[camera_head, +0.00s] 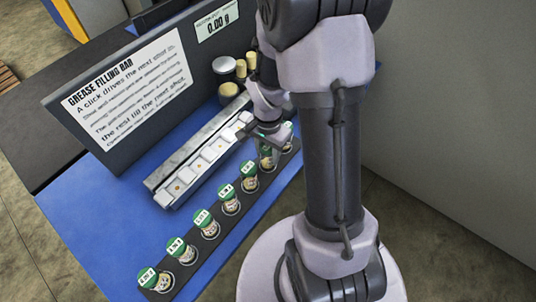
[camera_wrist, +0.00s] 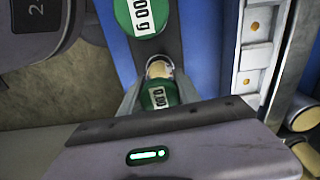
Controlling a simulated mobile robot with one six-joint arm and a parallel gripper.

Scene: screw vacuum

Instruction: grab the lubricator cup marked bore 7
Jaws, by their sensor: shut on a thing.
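Several lubricator cups with green displays stand in a row on a dark strip along the blue table; one near cup (camera_head: 203,220) is in the middle of the row. My gripper (camera_head: 268,139) is at the far end of the row. In the wrist view my gripper (camera_wrist: 159,88) is shut on a cup (camera_wrist: 159,97) with a green top and a white readout, its fingers on both sides. Another green-topped cup (camera_wrist: 143,14) stands close beyond it. I cannot read any bore number, so I cannot tell which cup is bore 7.
A metal rail with white blocks (camera_head: 205,155) runs alongside the cups. Behind it stands a dark panel with a grease filling bar sign (camera_head: 130,85) and a 0.00 g display (camera_head: 217,24). Several tins and tan-topped containers (camera_head: 228,90) stand at the far end. The blue table (camera_head: 85,215) is bare at left.

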